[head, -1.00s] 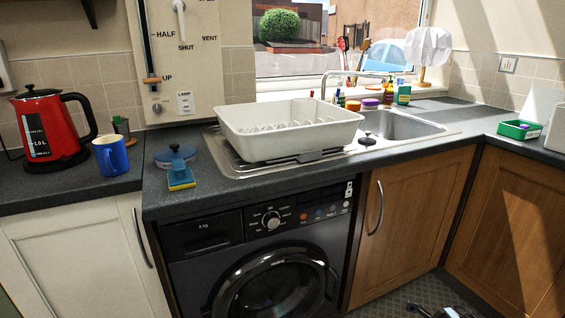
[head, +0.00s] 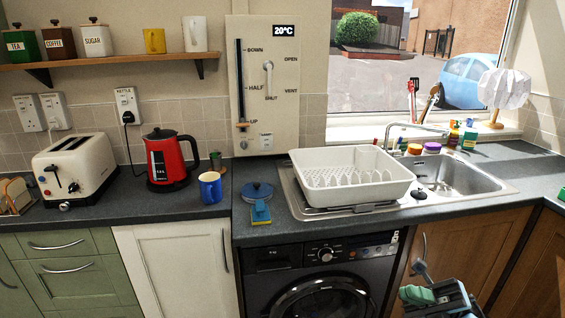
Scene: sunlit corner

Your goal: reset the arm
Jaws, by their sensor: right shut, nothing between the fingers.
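My right gripper (head: 426,275) shows at the bottom right of the head view, in front of the wooden cupboard door below the sink. Its dark arm parts fill the lower edge there. It is shut and holds nothing. It overlaps the lower part of the door handle in the picture; I cannot tell whether it touches it. My left gripper is not in view.
The worktop edge (head: 370,222) runs above my gripper. A white dish rack (head: 355,185) stands beside the sink (head: 450,180). A blue mug (head: 210,188), red kettle (head: 168,160) and toaster (head: 78,170) stand further left. The washing machine (head: 320,285) is left of my gripper.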

